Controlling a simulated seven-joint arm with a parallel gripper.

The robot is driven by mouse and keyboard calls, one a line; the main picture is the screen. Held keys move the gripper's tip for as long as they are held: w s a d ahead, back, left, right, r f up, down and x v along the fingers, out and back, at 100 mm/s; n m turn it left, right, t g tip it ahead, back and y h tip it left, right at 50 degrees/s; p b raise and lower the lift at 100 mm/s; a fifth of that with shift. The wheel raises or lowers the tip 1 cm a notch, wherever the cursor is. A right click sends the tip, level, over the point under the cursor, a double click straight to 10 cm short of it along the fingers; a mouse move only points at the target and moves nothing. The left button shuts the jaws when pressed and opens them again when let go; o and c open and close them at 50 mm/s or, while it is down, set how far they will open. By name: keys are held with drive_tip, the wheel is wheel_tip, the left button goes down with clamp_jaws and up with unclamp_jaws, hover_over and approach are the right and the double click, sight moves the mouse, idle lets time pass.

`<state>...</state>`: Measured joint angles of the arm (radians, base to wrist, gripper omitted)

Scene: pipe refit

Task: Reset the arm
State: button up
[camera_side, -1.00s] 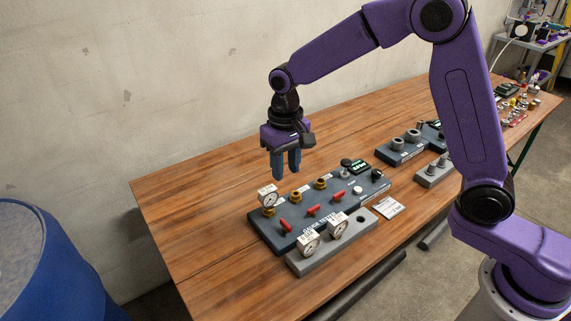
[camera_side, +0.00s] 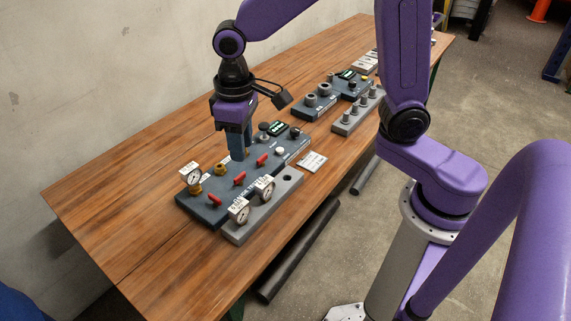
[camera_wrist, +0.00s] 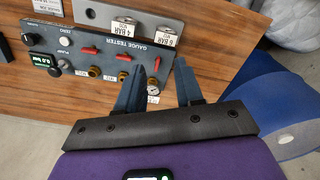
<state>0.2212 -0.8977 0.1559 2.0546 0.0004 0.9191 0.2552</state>
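My gripper (camera_side: 238,146) hangs above the back edge of the dark gauge tester board (camera_side: 205,212), pointing down. In the wrist view its two blue-grey fingers (camera_wrist: 160,88) are apart with nothing held between them. In the side view the fingers overlap, so their gap is hidden. A white-faced gauge (camera_side: 190,174) stands on the board's left brass port; it also shows in the wrist view (camera_wrist: 153,91), seen through the finger gap. Two more gauges, a left one (camera_side: 239,211) and a right one (camera_side: 265,188), stand on the grey holder (camera_side: 287,195) in front.
The board has red levers (camera_side: 239,178) and brass ports (camera_side: 220,171). A small white card (camera_side: 312,161) lies right of it. Another dark unit (camera_side: 313,108) and a grey block with pegs (camera_side: 347,124) stand farther along. The wooden table's left end (camera_side: 100,215) is clear.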

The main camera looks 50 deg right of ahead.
drive_tip(key=s+d+n, duration=0.4)
drive_tip(key=s+d, duration=0.1)
drive_tip(key=s, duration=0.5)
drive_tip(key=s+d+n, duration=0.3)
drive_tip(key=s+d, duration=0.3)
drive_tip(key=s, duration=0.4)
drive_tip(key=shift+s+r+n, duration=0.3)
drive_tip(key=shift+n, duration=0.1)
